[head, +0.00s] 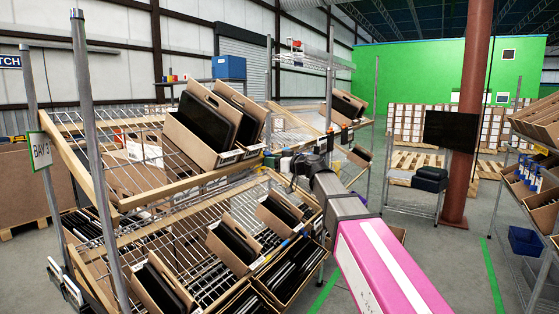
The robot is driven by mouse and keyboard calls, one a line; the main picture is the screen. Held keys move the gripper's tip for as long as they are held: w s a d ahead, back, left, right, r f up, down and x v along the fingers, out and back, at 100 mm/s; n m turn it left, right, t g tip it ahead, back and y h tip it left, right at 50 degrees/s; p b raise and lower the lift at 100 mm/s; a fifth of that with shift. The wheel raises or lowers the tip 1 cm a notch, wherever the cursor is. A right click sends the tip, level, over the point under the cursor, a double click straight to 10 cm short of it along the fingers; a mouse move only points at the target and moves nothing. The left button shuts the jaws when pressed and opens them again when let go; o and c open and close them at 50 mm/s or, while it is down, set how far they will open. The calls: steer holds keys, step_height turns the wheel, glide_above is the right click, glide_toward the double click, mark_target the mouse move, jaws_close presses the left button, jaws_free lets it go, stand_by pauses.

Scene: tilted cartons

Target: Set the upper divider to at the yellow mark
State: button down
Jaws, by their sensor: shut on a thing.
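My gripper (299,167) is at the front edge of the tilted wire rack, right of the large upper carton. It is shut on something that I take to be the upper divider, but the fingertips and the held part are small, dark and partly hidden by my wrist. A pale wooden board (290,121) slants across the upper shelf behind the gripper; I cannot tell whether it is that divider. I cannot make out a clear yellow mark on the upper shelf.
Cartons of dark flat items stand tilted on the upper shelf (206,127) and lower shelf (236,245). A grey rack post (92,150) stands at the left. A red-brown column (468,120) and another rack (540,185) are at the right. Floor between the racks (440,250) is clear.

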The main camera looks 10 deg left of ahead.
steer(key=shift+s+a, duration=0.1)
steer(key=shift+s, duration=0.3)
steer(key=c, duration=0.8)
jaws_free()
steer(key=shift+o, duration=0.2)
steer(key=v, duration=1)
steer(key=shift+s+d, duration=0.15)
steer(key=shift+d, duration=0.2)
